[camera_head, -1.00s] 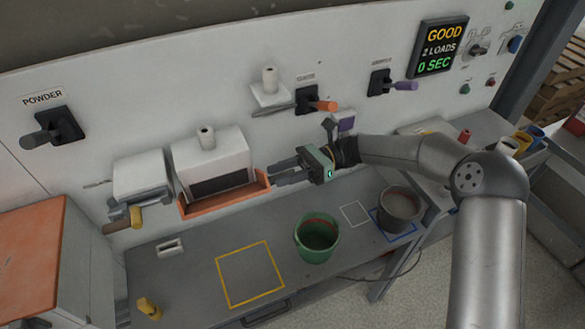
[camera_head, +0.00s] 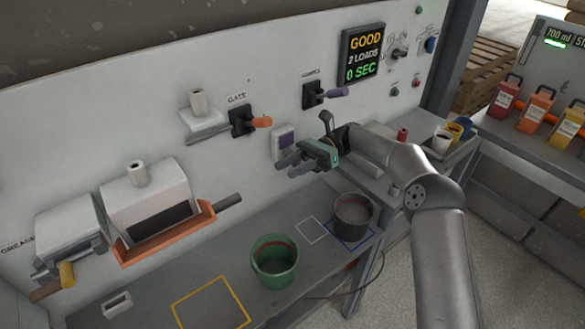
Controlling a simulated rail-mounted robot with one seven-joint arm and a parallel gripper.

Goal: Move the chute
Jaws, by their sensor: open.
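No label that I can read says chute. An orange trough (camera_head: 165,235) sits under the white dispenser box (camera_head: 148,202) on the panel, and looks like the chute. A dark grey bar handle (camera_head: 228,201) sticks out from its right end. My gripper (camera_head: 284,164) is to the upper right of that handle, clear of it in the picture. Its fingers point left, are open and hold nothing.
A green bucket (camera_head: 274,262) and a grey pot (camera_head: 353,214) stand on the bench, the pot in a blue outline. A yellow outline (camera_head: 210,305) is empty. The display (camera_head: 362,53) reads GOOD.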

